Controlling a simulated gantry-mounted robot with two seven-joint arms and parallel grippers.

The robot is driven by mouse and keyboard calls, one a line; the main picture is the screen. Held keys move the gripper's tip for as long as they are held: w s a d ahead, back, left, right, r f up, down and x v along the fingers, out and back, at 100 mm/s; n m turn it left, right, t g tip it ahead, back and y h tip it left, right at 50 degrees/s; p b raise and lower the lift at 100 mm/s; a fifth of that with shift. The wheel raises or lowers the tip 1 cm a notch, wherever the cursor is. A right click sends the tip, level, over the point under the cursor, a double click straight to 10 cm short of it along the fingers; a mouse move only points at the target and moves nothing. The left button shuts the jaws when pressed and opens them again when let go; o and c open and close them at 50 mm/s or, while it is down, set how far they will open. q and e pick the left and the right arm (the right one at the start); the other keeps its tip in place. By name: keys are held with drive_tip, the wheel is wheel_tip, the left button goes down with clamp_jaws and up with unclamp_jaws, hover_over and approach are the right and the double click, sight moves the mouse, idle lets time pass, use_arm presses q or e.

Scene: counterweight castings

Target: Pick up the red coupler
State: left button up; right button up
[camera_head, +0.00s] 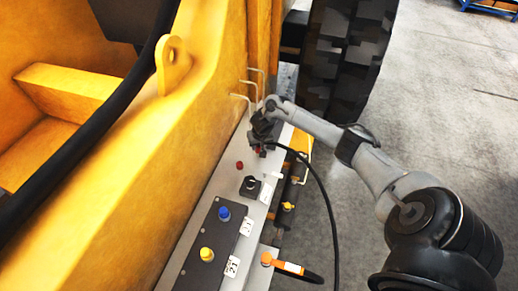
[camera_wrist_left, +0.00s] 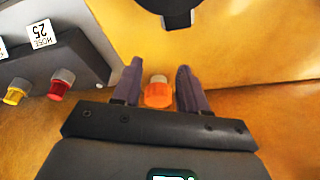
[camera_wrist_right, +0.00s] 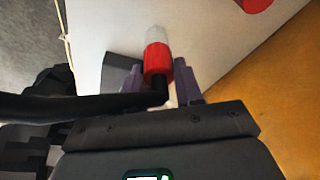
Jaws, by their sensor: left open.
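The red coupler (camera_wrist_right: 157,60), with a pale tip and a black hose bent at its rear, sits between the fingers of my right gripper (camera_wrist_right: 160,80), which looks shut on it. The hose hides part of the left finger. In the head view, my right gripper (camera_head: 262,132) is over the upper end of the grey panel, with a bit of red (camera_head: 258,150) just below it. My left gripper (camera_wrist_left: 158,82) is open, its fingers on either side of an orange fitting (camera_wrist_left: 158,94) with a pale end; it is not visible in the head view.
The grey panel (camera_head: 218,190) carries a red fitting (camera_head: 240,165), a blue knob (camera_head: 224,213) and a yellow knob (camera_head: 207,254). An orange hose coupler (camera_head: 266,258) and a yellow one (camera_head: 288,206) sit along its right edge. A yellow machine body (camera_head: 120,215) borders it; a tyre (camera_head: 345,50) stands behind.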

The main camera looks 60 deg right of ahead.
drive_tip(key=c, duration=0.5)
clamp_jaws()
use_arm(q)
drive_tip(key=shift+d, duration=0.1)
use_arm(e)
drive_tip(key=shift+r, duration=0.15)
use_arm(q)
drive_tip(key=shift+r, duration=0.15)
use_arm(e)
drive_tip(key=shift+r, duration=0.4)
wheel_tip(320, 180, up, 3)
drive_tip(key=shift+r+p, duration=0.1)
drive_tip(key=shift+p, duration=0.4)
use_arm(q)
drive_tip(key=shift+r+p, duration=0.7)
drive_tip(key=shift+r, duration=0.35)
use_arm(e)
drive_tip(key=s+d+r, duration=0.3)
drive_tip(key=s+r, duration=0.3)
drive_tip(key=s, duration=0.5)
drive_tip(key=shift+d+r, duration=0.25)
drive_tip(key=shift+r, duration=0.1)
